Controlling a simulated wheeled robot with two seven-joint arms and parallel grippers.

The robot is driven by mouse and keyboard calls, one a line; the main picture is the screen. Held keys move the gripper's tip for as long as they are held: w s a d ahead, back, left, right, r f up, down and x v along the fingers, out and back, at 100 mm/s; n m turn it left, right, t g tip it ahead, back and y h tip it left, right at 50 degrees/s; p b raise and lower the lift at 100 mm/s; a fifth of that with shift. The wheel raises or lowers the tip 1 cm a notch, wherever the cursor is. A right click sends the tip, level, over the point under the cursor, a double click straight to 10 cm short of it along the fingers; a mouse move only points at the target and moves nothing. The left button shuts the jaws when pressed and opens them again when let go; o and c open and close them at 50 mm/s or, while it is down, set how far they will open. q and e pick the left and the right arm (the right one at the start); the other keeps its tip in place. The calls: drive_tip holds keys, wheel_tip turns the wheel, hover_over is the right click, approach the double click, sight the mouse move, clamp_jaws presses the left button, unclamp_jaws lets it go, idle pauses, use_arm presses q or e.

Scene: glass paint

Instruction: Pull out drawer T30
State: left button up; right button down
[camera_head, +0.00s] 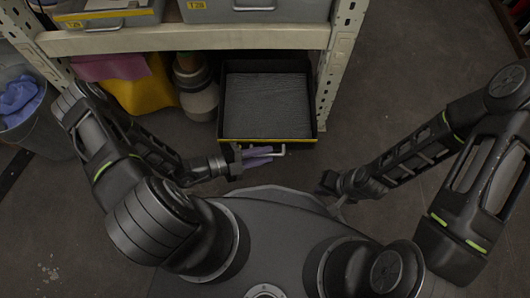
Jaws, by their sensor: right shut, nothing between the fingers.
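A black drawer (317,118) with a yellow front edge and a pale metal handle (283,149) is at the bottom of the shelf unit. I look down into it; its grey ribbed floor is bare. I cannot read a T30 label on it. My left gripper (244,158) is at the left end of the handle. Pale lilac shapes beside it blur the fingers, and I cannot tell whether they grip the handle. My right gripper (326,185) is shut and empty, low in front of me, right of the drawer and apart from it.
Grey bins labelled in yellow (245,8) stand on the shelf (190,40) above. Left of the drawer are a grey canister (197,90) and yellow and pink cloths (140,92). A bucket with a blue cloth (18,95) stands far left. The floor (410,75) right is clear.

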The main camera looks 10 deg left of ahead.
use_arm(q)
drive_tip(key=p+v, duration=0.1)
drive_tip(key=v, duration=0.6)
drive_tip(key=shift+s+r+p, duration=0.1)
drive_tip(key=shift+r+p, duration=0.05)
drive_tip(key=shift+p, duration=0.15)
